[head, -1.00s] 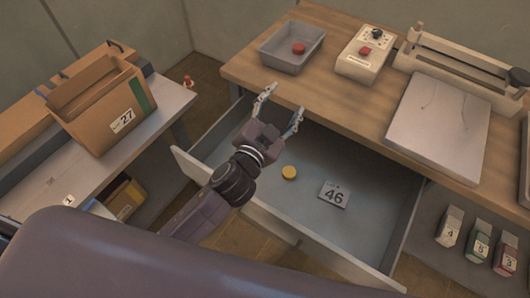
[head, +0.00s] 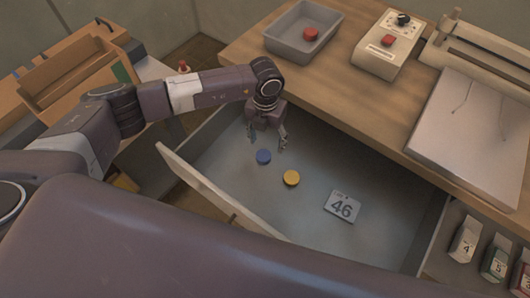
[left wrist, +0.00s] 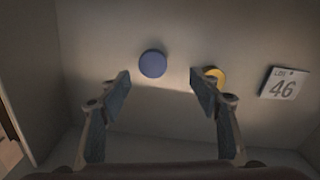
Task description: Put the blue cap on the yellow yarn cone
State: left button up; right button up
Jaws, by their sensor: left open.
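The blue cap (head: 263,157) lies flat in the open drawer, and it also shows in the left wrist view (left wrist: 153,64). My left gripper (head: 268,143) is over the drawer, open and empty, pointing down near the blue cap. In the left wrist view the blue cap shows between and just beyond the fingertips (left wrist: 161,80). A yellow round piece (head: 291,178) lies to its right; in the left wrist view it is partly hidden by the right finger (left wrist: 216,75). I cannot make out a yarn cone. My right gripper is not in view.
A card marked 46 (head: 342,206) lies in the drawer (head: 385,232). The wooden worktop (head: 345,95) behind holds a grey tray (head: 285,47) with a red piece (head: 311,34), and a control box (head: 383,52). A cardboard box (head: 75,75) stands at left. Small cartons (head: 465,240) are at lower right.

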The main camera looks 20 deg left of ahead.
aim_at(263, 156)
pick_arm(q)
jog(key=shift+a+f+b, duration=0.25)
jog(key=shift+f+b, duration=0.1)
jog(key=shift+f, duration=0.1)
jog(key=shift+a+f+b, duration=0.2)
jog(key=shift+f+b, duration=0.1)
jog(key=shift+f, duration=0.15)
jog(key=shift+f+b, duration=0.35)
jog(key=shift+f, duration=0.25)
jog(key=f+b, duration=0.2)
jog(key=f, duration=0.1)
jog(key=f+b, duration=0.1)
jog(key=shift+s+a+f, duration=0.15)
jog(key=shift+s+f, duration=0.15)
jog(key=shift+f, duration=0.1)
jog(key=shift+r, duration=0.1)
jog(key=shift+c, duration=0.7)
jog(key=c, duration=0.8)
